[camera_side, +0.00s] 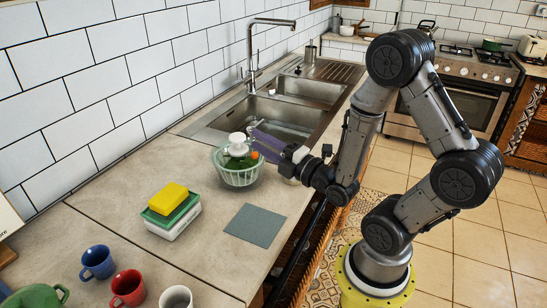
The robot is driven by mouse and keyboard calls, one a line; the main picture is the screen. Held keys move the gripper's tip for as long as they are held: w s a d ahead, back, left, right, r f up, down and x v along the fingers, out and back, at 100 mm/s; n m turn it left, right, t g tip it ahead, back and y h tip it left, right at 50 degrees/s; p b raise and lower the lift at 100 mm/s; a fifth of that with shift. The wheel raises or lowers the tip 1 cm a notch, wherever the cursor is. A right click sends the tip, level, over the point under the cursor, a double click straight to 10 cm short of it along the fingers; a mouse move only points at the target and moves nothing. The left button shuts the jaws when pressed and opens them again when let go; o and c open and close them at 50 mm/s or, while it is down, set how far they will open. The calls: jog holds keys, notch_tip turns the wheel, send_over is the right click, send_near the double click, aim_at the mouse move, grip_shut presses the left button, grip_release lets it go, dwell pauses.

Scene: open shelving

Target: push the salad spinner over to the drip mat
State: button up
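The salad spinner (237,176) is a clear ribbed bowl with green and orange contents and a white knob on top. It stands upright on the counter, in front of the sink. The drip mat (256,225) is a flat grey-green square lying nearer the camera, below and slightly right of the spinner, with bare counter between them. My gripper (262,144), with purple fingers, is at the spinner's upper right, on the sink side. Its fingers overlap the spinner's edge in this view; I cannot tell whether they touch it or how far apart they are.
A yellow and green sponge stack (169,205) on a white base stands left of the mat. A blue mug (97,262), a red mug (128,288), a white mug (176,297) and a green pot (35,296) stand at the front left. The sink (275,118) lies behind the spinner.

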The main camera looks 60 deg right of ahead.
aim_at(237, 135)
jog(key=shift+m+g+h, duration=0.6)
jog(key=shift+m+g, duration=0.1)
jog(key=shift+g, duration=0.2)
jog(key=f, duration=0.1)
jog(key=s+d+f, duration=0.1)
jog(key=f, duration=0.1)
jog(key=s+d+f, duration=0.1)
jog(key=f, duration=0.1)
jog(key=shift+d, duration=0.1)
jog(key=x, duration=1.3)
jog(key=shift+w+d, duration=0.15)
jog(key=shift+w, duration=0.25)
grip_shut()
